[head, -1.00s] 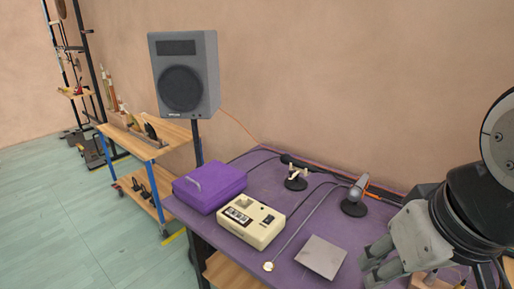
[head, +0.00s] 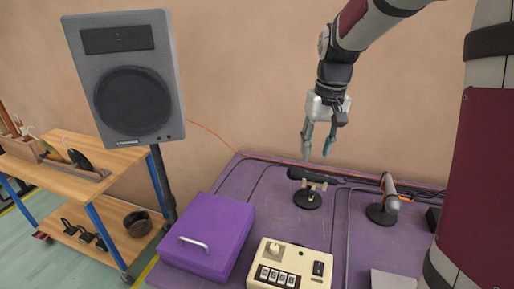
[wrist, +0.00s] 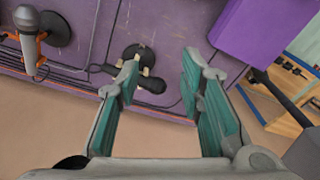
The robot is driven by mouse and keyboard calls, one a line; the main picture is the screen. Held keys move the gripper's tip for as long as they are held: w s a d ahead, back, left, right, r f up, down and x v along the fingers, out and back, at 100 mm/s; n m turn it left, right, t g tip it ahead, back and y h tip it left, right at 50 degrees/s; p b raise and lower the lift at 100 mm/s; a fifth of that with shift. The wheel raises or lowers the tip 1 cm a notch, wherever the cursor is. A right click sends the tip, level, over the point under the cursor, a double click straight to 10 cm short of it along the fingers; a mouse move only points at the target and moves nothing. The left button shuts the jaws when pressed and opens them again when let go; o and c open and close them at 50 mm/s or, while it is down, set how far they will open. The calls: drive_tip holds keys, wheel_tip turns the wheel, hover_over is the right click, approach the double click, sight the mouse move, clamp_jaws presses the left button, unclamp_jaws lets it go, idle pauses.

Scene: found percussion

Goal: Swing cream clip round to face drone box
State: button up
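The cream clip (head: 317,185) sits on a round black base (head: 307,201) near the back of the purple table. In the wrist view the clip (wrist: 146,72) and its dark base show beyond and between my fingertips. My gripper (head: 316,154) points down above and slightly behind the clip. Its teal-padded fingers are apart and empty, and it also shows open in the wrist view (wrist: 161,65). I cannot tell for certain which box is the drone box. A cream box with switches and a knob (head: 289,266) stands in front of the clip, and a purple handled box (head: 211,233) stands left of it.
A grey microphone on a stand (head: 388,198) is right of the clip. A dark bar (head: 345,180) and cables lie behind it. A grey plate (head: 393,281) lies at front right. A speaker (head: 126,79) stands at left. The wall is close behind.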

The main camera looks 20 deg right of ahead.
drive_tip(key=g, duration=0.1)
approach(312, 191)
wheel_tip(312, 191, down, 9)
drive_tip(key=shift+f+p, duration=0.2)
drive_tip(key=shift+p, duration=0.35)
clamp_jaws()
